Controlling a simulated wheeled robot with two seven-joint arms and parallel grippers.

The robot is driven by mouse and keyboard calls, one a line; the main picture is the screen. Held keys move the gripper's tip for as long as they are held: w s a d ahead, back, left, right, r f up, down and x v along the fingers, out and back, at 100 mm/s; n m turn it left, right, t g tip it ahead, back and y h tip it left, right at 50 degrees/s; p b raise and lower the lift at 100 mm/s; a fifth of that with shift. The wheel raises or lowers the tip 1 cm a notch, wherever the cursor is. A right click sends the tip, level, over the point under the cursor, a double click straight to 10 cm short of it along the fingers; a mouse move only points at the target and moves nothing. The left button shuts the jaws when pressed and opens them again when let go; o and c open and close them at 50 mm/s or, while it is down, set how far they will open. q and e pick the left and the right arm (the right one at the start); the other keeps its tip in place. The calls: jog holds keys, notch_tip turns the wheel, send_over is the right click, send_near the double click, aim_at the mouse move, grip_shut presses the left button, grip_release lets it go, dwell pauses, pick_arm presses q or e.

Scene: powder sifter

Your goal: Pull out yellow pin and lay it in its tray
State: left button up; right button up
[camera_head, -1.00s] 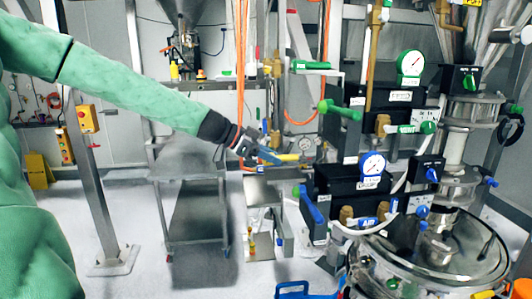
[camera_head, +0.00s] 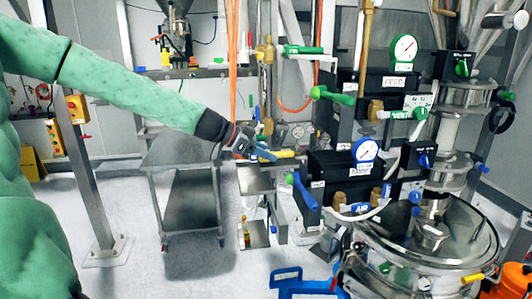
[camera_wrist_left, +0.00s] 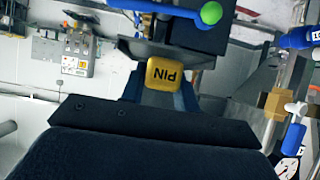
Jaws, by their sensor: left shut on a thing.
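The yellow pin (camera_head: 284,153) is between the fingers of my left gripper (camera_head: 268,153). In the left wrist view its yellow head, marked PIN (camera_wrist_left: 165,74), sits between the two blue fingers (camera_wrist_left: 160,95), which are shut on it. The pin is in front of the dark valve blocks of the machine. I cannot tell whether its far end is free of its hole. A small metal stand (camera_head: 256,181) with a bare top is just below the gripper, but I cannot tell whether it is the pin's tray. My right gripper is not in view.
A metal cart (camera_head: 183,150) stands left of the gripper. Black blocks with a blue gauge (camera_head: 367,151) and a green gauge (camera_head: 404,47) rise to the right. A round steel vessel (camera_head: 430,245) is at front right. A blue crate (camera_head: 288,274) is at bottom centre.

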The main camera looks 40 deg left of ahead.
pick_arm(q)
jog(key=shift+f, duration=0.3)
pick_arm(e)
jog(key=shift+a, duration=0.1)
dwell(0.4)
pick_arm(q)
jog(key=o, duration=1.1)
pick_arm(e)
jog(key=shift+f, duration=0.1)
pick_arm(q)
jog(key=shift+b+v, duration=0.6)
jog(key=shift+v, duration=0.2)
jog(key=b+v, duration=0.2)
jog(key=v, duration=0.4)
jog(key=shift+b, duration=0.3)
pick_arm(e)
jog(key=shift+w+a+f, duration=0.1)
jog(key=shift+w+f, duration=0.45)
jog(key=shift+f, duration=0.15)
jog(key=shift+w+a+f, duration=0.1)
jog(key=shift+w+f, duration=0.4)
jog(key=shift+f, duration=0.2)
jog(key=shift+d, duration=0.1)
